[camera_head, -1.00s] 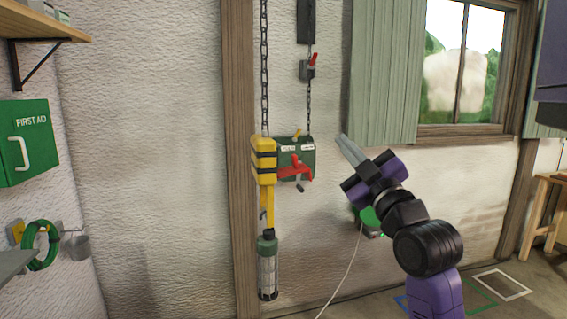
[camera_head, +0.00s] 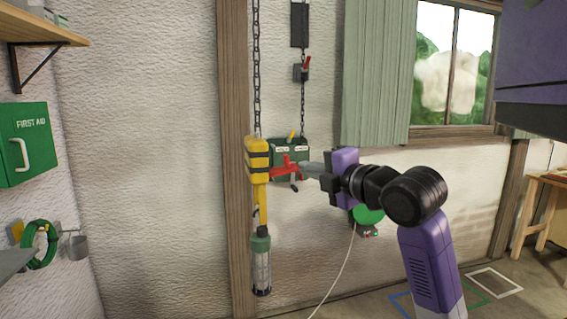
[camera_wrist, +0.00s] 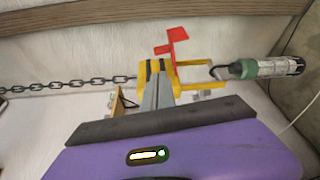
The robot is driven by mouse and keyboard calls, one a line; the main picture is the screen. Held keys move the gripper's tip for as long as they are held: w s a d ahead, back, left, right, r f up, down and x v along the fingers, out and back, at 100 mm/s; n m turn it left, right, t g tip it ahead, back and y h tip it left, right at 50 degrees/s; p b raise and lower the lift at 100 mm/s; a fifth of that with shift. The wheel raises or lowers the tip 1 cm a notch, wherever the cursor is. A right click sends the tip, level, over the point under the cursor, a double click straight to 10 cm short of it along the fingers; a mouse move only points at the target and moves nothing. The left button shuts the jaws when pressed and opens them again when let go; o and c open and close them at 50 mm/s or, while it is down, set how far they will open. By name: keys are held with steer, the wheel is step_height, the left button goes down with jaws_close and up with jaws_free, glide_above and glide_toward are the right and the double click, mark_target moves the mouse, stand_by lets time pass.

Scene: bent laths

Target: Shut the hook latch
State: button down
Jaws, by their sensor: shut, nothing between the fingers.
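A yellow hook body (camera_head: 258,160) with black bands hangs on a chain beside the wooden post; its lower yellow arm (camera_head: 262,195) runs down to a green-capped lamp (camera_head: 261,262). The hook also shows in the wrist view (camera_wrist: 146,69), with the lamp (camera_wrist: 262,67) to its right. A red lever (camera_head: 283,166) sits in front of a green box (camera_head: 291,150), just right of the hook; it also shows in the wrist view (camera_wrist: 172,42). My gripper (camera_head: 303,168) is shut and empty, its tips close to the red lever. I cannot tell whether they touch.
A second chain with a small red-handled block (camera_head: 301,73) hangs above the green box. A green reel (camera_head: 368,214) with a pale cord is below my wrist. A first aid box (camera_head: 27,142) and shelf (camera_head: 40,38) are at left. The wall left of the post is clear.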

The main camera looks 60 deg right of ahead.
mark_target(288, 169)
steer(key=shift+w, duration=0.1)
steer(key=p+x, duration=0.2)
steer(key=x, duration=0.8)
steer(key=shift+p, duration=0.35)
steer(key=shift+s+d+f+m+b, duration=0.2)
steer(key=shift+s+f+m+b, duration=0.15)
steer(key=shift+m+b, duration=0.5)
steer(key=m+b, duration=0.1)
steer(key=f+t+b, duration=0.1)
steer(key=b, duration=0.1)
steer(key=shift+s+d+f+m+h, duration=0.15)
steer(key=shift+d+f+m+h, duration=0.05)
steer(key=shift+m+h, duration=0.15)
steer(key=f+m+h+b, duration=0.1)
steer(key=m+h, duration=0.1)
steer(key=m, duration=0.3)
steer(key=f+m+h+b, duration=0.1)
steer(key=f+m+b, duration=0.1)
steer(key=m, duration=0.3)
steer(key=f+m+h+b, duration=0.1)
steer(key=f+m+h, duration=0.1)
steer(key=m, duration=0.4)
steer(key=shift+w+a+f+h+b, duration=0.2)
steer(key=shift+w+h+b, duration=0.05)
steer(key=shift+h+b, duration=0.1)
